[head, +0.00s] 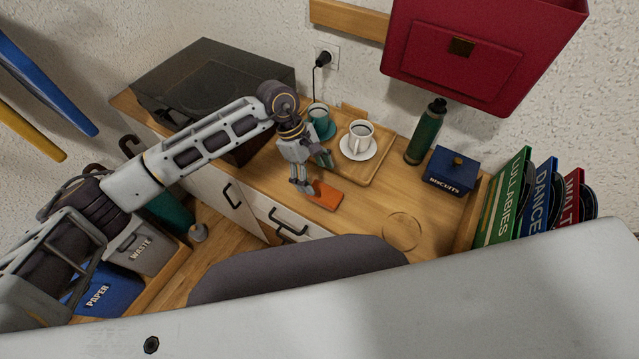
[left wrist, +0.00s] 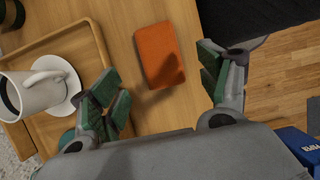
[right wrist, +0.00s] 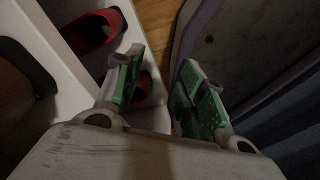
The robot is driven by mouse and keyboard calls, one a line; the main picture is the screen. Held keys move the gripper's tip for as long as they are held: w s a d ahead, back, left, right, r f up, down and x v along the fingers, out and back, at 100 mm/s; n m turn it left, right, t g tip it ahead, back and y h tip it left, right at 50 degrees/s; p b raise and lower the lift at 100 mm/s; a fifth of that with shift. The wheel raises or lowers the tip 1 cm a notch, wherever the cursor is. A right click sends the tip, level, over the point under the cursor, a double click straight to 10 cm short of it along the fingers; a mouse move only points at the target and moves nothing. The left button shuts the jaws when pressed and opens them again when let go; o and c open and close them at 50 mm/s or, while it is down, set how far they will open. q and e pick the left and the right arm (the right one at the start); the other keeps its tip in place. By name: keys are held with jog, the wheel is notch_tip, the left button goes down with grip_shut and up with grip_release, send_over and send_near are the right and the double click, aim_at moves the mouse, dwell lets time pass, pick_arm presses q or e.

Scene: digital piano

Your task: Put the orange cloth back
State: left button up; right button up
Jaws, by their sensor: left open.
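The orange cloth (head: 327,196) lies flat and folded on the wooden cabinet top, near its front edge. In the left wrist view the cloth (left wrist: 160,54) shows beyond and between the two fingers. My left gripper (head: 312,176) is open and empty, above the cabinet top just left of the cloth in the head view; it also shows in the left wrist view (left wrist: 168,96). My right gripper (right wrist: 158,90) is open in the right wrist view, with nothing seen between its fingers, away from the cloth. It is not seen in the head view.
A green bottle (head: 425,133), blue biscuit tin (head: 451,171) and records (head: 535,200) stand to the right. A dark chair back (head: 300,268) is in front.

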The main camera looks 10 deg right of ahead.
pick_arm(q)
jog(key=v, duration=0.5)
jog(key=shift+b, duration=0.3)
pick_arm(e)
jog(key=shift+s+d+f, duration=0.2)
jog(key=shift+s+d, duration=0.05)
jog(key=shift+d, duration=0.2)
jog(key=shift+s+d+f, duration=0.15)
jog(key=shift+s+d, duration=0.05)
jog(key=shift+d, duration=0.2)
jog(key=shift+w, duration=0.1)
